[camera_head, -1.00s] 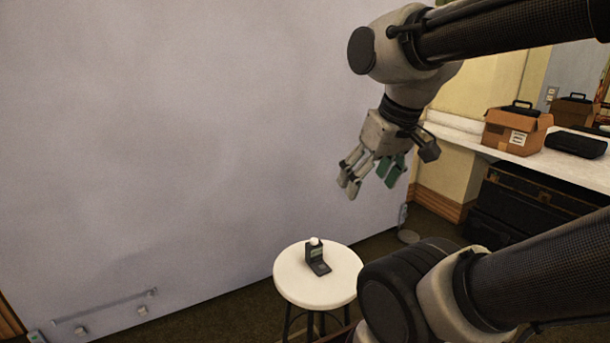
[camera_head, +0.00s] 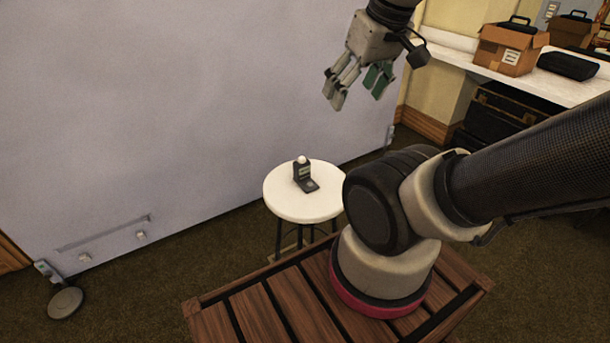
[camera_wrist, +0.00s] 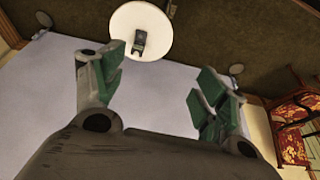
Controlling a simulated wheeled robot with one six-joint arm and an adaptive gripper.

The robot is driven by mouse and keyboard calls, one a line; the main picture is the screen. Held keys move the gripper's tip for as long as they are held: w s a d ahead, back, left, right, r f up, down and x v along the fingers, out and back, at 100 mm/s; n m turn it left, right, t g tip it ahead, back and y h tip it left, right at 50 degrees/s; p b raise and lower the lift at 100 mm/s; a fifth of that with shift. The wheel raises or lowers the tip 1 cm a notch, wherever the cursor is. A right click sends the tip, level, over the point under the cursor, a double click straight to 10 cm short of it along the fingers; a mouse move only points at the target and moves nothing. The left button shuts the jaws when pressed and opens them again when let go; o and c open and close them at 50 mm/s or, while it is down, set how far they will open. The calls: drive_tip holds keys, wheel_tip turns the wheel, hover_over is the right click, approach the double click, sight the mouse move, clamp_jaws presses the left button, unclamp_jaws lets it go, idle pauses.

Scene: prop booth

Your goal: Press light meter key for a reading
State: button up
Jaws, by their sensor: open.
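The light meter (camera_head: 304,175) is a small dark device with a white dome on top and a greenish display. It stands on a round white stool (camera_head: 290,207), with a flat dark part reaching forward at its base. Its key is too small to make out. My gripper (camera_head: 358,90) is open and empty, well above the stool and a little to its right in the head view. In the wrist view, the light meter (camera_wrist: 139,42) and the stool (camera_wrist: 155,22) show at the top, beyond the spread green-padded fingers (camera_wrist: 160,85).
A large pale panel (camera_head: 150,110) stands behind the stool, with a round foot (camera_head: 66,302) at lower left. A white counter (camera_head: 470,68) at right holds a cardboard box (camera_head: 508,50) and a black case (camera_head: 568,66). Dark cases stand under it. The air around the meter is clear.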

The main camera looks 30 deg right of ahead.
clamp_jaws()
idle(1.4)
